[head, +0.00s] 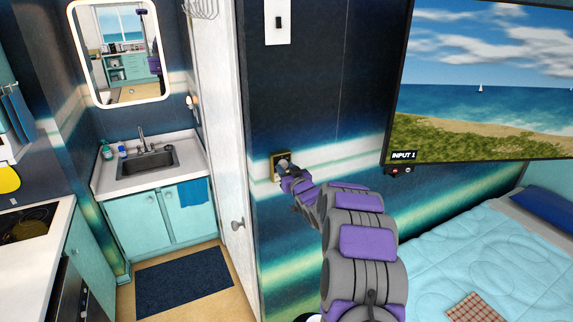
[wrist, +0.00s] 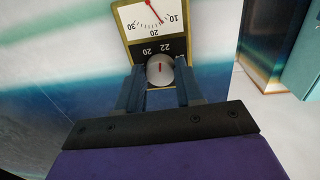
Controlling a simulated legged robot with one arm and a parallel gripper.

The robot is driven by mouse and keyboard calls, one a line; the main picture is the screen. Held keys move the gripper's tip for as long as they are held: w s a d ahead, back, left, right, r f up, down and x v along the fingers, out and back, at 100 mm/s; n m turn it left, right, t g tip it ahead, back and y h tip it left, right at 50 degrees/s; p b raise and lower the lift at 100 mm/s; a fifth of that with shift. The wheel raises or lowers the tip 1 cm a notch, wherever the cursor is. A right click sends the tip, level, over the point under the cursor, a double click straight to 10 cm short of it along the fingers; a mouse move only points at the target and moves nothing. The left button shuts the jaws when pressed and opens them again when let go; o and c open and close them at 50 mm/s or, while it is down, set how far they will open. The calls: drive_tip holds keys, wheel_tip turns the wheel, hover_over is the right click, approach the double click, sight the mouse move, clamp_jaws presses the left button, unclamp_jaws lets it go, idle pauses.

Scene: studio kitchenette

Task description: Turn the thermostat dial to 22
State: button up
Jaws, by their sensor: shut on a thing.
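The thermostat (head: 274,160) is a small gold-framed plate on the dark blue wall, mostly covered by my gripper (head: 285,168) in the head view. In the wrist view the thermostat (wrist: 186,42) appears upside down, with a white gauge and red needle beside a black panel marked 20 and 22. The round pale grey dial (wrist: 160,71) has a short red mark, which lies roughly toward the space between 20 and 22; its exact reading is unclear. My gripper (wrist: 158,74) is shut on the dial, one finger on each side.
A wall switch (head: 278,22) is above the thermostat. A television (head: 470,85) hangs to the right, over a bed (head: 440,255) with a light blue quilt. A white door (head: 218,130) stands to the left, near the sink (head: 148,161).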

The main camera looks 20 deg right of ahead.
drive_tip(key=shift+f+m+p, duration=0.25)
drive_tip(key=shift+m+p, duration=0.25)
drive_tip(key=shift+m, duration=0.4)
drive_tip(key=o, duration=1)
drive_tip(key=shift+w, duration=0.15)
drive_tip(key=shift+o, duration=0.2)
drive_tip(key=shift+r, duration=0.15)
drive_tip(key=s+b, duration=0.3)
drive_tip(key=s, duration=1.4)
drive_tip(key=shift+s, duration=0.25)
drive_tip(key=shift+a+r, duration=0.1)
drive_tip(key=shift+r, duration=0.05)
